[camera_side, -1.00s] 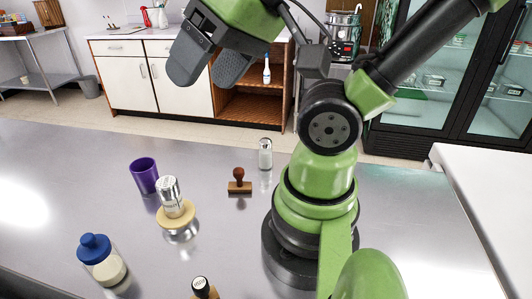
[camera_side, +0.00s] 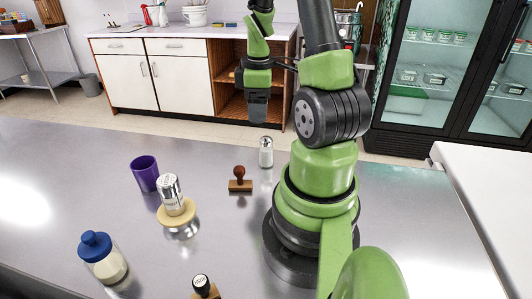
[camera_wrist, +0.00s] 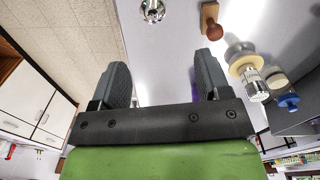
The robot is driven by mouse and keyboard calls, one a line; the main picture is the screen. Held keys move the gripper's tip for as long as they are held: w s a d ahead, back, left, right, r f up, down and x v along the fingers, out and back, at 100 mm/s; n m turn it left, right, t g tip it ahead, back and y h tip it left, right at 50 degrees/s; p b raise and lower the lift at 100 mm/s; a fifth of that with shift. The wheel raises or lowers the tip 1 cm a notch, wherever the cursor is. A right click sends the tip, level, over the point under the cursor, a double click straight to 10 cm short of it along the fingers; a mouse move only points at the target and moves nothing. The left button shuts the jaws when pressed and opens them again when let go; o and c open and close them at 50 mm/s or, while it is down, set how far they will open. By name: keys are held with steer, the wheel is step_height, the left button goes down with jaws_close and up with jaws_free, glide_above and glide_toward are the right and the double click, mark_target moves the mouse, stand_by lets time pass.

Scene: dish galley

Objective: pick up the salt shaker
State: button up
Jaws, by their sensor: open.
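A small clear shaker with a metal cap and pale contents (camera_side: 266,153), which looks like the salt shaker, stands upright near the far edge of the steel counter. In the wrist view its metal top (camera_wrist: 152,10) shows at the top edge, partly cut off. My gripper (camera_side: 257,108) points down in the side view, above and apart from the shaker. In the wrist view my gripper (camera_wrist: 163,65) is open, with nothing between its fingers. The shaker lies beyond the fingertips.
A wooden stamp (camera_side: 240,181) stands left of the shaker. Further left are a silver-topped container (camera_side: 170,188) on a cream stand (camera_side: 177,216), a purple cup (camera_side: 145,174) and a blue-lidded jar (camera_side: 103,258). Another stamp (camera_side: 203,286) is at the front.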

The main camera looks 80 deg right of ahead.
mark_target(265, 137)
steer(key=shift+n, duration=0.3)
steer(key=f, duration=0.2)
steer(key=s+f, duration=0.1)
steer(key=d+f, duration=0.1)
steer(key=f, duration=0.1)
steer(key=shift+s+f, duration=0.3)
steer(key=shift+f, duration=0.05)
steer(key=shift+w+d+f, duration=0.1)
steer(key=shift+d+f, duration=0.05)
steer(key=shift+f, duration=2.9)
steer(key=c, duration=1.1)
steer(key=shift+o, duration=0.2)
steer(key=shift+r, duration=0.1)
